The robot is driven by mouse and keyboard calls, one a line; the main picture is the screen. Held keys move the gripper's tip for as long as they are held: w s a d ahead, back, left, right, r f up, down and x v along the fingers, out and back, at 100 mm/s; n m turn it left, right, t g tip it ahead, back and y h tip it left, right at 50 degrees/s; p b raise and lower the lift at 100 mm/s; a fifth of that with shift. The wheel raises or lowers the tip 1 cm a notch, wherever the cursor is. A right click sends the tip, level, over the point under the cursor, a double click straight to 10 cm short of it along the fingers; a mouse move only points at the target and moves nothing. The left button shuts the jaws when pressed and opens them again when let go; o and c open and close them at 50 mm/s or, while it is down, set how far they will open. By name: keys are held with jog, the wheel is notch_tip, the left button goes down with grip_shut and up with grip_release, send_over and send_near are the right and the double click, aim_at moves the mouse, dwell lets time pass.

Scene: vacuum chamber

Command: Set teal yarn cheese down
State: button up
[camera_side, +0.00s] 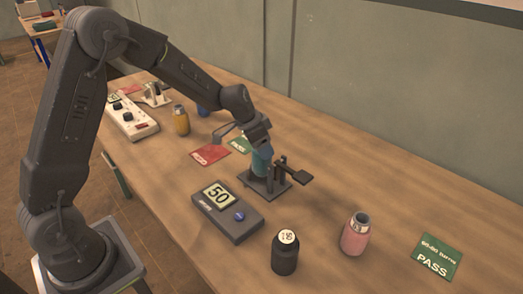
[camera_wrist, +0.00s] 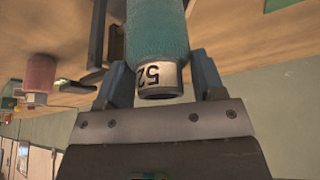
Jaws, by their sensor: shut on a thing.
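The teal yarn cheese (camera_side: 262,162) is upright under my gripper (camera_side: 259,143) in the side view. In the wrist view it is a teal cylinder (camera_wrist: 157,33) with a white label band reading 52 at its near end. My gripper's fingers (camera_wrist: 162,78) are shut on it from both sides. Its lower end is at a dark fixture (camera_side: 268,189) with a flat base plate, upright posts and a dark arm to the right. I cannot tell whether the cheese touches the plate.
A dark box (camera_side: 234,211) showing 50 lies in front of the fixture. Black (camera_side: 285,255), pink (camera_side: 356,235) and yellow (camera_side: 181,121) cheeses stand around. A red card (camera_side: 209,155) and a green PASS card (camera_side: 438,256) lie flat. The table (camera_side: 385,190) is clear behind and right.

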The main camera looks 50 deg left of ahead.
jog(key=shift+f, duration=0.95)
jog(key=shift+f, duration=0.15)
jog(key=o, duration=0.9)
